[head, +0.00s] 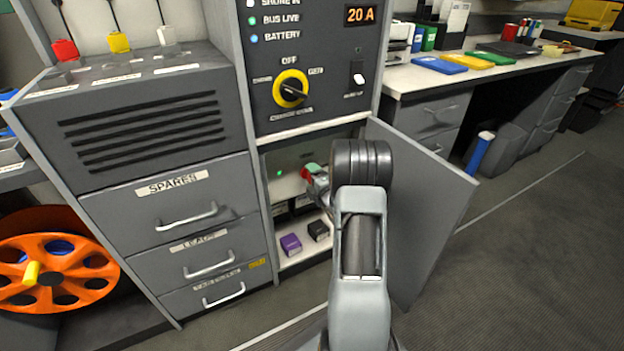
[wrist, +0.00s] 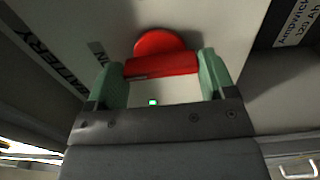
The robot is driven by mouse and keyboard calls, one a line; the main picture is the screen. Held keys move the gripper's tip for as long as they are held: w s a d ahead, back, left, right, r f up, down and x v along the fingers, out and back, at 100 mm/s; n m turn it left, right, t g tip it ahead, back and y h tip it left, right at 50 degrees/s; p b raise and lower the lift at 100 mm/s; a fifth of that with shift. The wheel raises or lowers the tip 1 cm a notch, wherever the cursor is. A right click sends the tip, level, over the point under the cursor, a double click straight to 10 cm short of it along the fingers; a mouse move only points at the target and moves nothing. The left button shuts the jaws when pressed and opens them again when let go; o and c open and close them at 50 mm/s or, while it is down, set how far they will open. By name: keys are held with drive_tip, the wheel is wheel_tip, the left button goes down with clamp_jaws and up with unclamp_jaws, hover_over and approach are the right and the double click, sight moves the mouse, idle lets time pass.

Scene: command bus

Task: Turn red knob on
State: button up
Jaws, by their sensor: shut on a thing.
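The red knob (wrist: 163,65) is in the middle of the wrist view, a round red disc with a red bar handle in front, on a pale panel. My gripper (wrist: 162,70) has its two green fingers at the two ends of the bar and is shut on it. In the head view the red knob (head: 305,172) shows small inside the open lower compartment, and my gripper (head: 316,178) is at it. My arm hides part of the compartment. A green light (wrist: 153,102) is lit on the panel below the knob.
The compartment's grey door (head: 425,215) stands open to the right of my arm. A purple block (head: 290,244) and a black block (head: 318,230) sit on the compartment floor. A yellow and black rotary switch (head: 291,89) is above. Drawers (head: 185,215) are at the left.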

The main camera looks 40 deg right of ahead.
drive_tip(key=o, duration=0.9)
drive_tip(key=shift+s, duration=0.1)
drive_tip(key=s+p, duration=0.1)
drive_tip(key=s, duration=0.3)
drive_tip(key=s+a+p, duration=0.1)
drive_tip(key=s, duration=0.4)
drive_tip(key=s+p, duration=0.1)
drive_tip(key=s, duration=0.3)
drive_tip(key=shift+s+a, duration=0.25)
drive_tip(key=shift+a, duration=0.15)
